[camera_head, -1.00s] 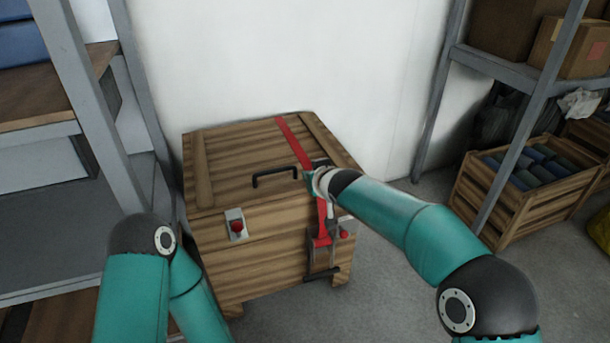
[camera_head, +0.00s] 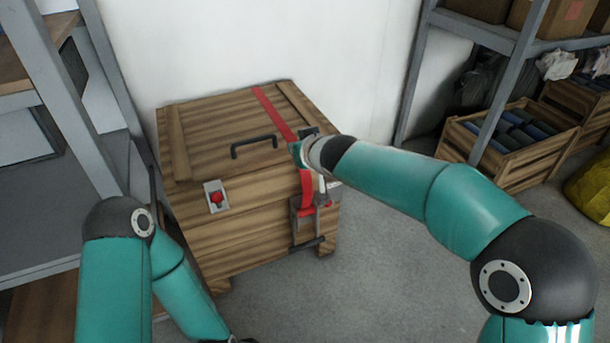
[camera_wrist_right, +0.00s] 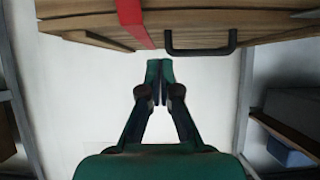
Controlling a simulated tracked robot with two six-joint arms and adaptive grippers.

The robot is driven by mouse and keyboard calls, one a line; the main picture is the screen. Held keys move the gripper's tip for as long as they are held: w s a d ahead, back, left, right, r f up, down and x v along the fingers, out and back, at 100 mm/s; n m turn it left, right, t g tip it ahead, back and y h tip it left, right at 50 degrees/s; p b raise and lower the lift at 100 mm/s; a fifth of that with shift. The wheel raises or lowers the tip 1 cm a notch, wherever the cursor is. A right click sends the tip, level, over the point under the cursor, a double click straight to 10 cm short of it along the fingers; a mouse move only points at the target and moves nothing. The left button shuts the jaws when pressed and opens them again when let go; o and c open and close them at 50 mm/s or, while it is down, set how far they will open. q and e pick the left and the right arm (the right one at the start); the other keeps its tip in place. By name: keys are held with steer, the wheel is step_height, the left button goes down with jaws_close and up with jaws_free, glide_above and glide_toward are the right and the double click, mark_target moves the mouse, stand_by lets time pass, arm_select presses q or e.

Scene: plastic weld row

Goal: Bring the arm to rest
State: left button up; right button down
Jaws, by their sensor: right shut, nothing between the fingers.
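My right arm (camera_head: 400,185) reaches in from the right, its wrist in front of the crate's upper front edge beside the red strap. The head view mostly hides its gripper behind the wrist. In the right wrist view my right gripper (camera_wrist_right: 159,72) is shut and empty, its tips together against the white wall behind, apart from the crate. My left arm (camera_head: 120,255) is folded at the lower left, and its fingers are out of the picture.
A wooden crate (camera_head: 235,240) stands by the wall, with a black handle (camera_head: 253,146), red strap (camera_head: 272,112) and red button (camera_head: 217,197). A grey shelf (camera_head: 60,215) is close on the left. Another rack (camera_head: 490,38) and an open crate (camera_head: 510,180) are at right. Floor lies between.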

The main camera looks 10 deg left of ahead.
arm_select(q)
steer(key=shift+f+b, duration=0.7)
steer(key=shift+f, duration=0.65)
arm_select(e)
steer(key=shift+s+d+f, duration=0.25)
steer(key=shift+s+d, duration=0.15)
steer(key=shift+s, duration=0.2)
steer(key=shift+s+d+f, duration=0.3)
steer(key=shift+s+d, duration=0.15)
steer(key=shift+s, duration=0.2)
steer(key=shift+s+d+f, duration=0.25)
steer(key=shift+s+d, duration=0.15)
steer(key=shift+s, duration=0.2)
